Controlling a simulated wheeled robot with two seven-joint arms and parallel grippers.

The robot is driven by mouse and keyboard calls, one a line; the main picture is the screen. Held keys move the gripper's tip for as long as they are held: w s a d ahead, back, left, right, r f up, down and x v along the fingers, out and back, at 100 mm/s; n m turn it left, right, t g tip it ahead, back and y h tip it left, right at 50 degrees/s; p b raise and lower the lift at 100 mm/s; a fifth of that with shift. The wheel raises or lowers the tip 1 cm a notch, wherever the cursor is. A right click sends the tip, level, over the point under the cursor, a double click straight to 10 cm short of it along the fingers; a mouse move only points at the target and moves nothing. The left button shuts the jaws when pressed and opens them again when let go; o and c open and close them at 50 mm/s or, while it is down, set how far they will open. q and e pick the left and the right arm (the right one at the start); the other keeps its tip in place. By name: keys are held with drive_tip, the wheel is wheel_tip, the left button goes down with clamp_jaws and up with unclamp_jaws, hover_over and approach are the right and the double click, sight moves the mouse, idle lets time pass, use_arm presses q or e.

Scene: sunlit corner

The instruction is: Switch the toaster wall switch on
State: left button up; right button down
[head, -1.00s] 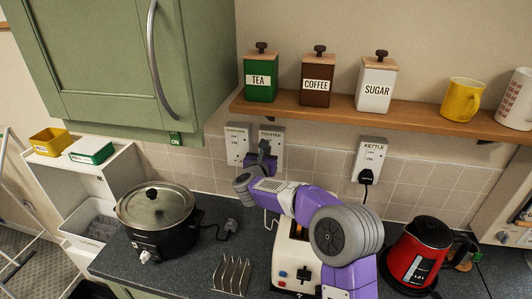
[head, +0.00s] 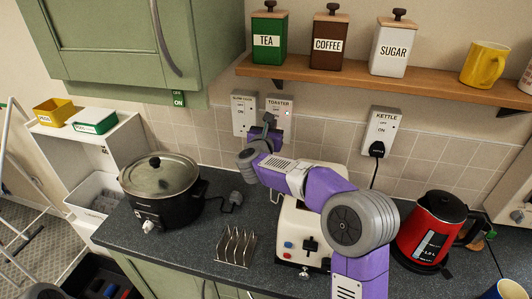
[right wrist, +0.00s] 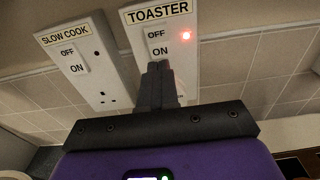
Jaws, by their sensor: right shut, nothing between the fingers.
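The toaster wall switch (head: 280,103) is a white plate labelled TOASTER on the tiled wall under the shelf. In the right wrist view the toaster switch (right wrist: 191,62) shows OFF above ON, and a red light glows beside OFF. My right gripper (head: 269,119) is shut and empty, in front of this switch. In the right wrist view its fingertips (right wrist: 156,68) sit just below the ON marking and hide the plate's lower part. I cannot tell whether they touch it. My left gripper is not in view.
The slow cook switch (head: 243,110) is close on the left and the kettle switch (head: 381,130) is to the right. A cream toaster (head: 292,222) stands below my right arm. A slow cooker (head: 158,190), toast rack (head: 236,247) and red kettle (head: 430,230) share the counter. The shelf (head: 350,85) is above.

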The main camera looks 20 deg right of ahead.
drive_tip(key=f+b+v, duration=0.2)
drive_tip(key=v, duration=0.9)
drive_tip(key=shift+s, duration=0.25)
drive_tip(key=shift+a, duration=0.15)
drive_tip(key=shift+f, duration=0.1)
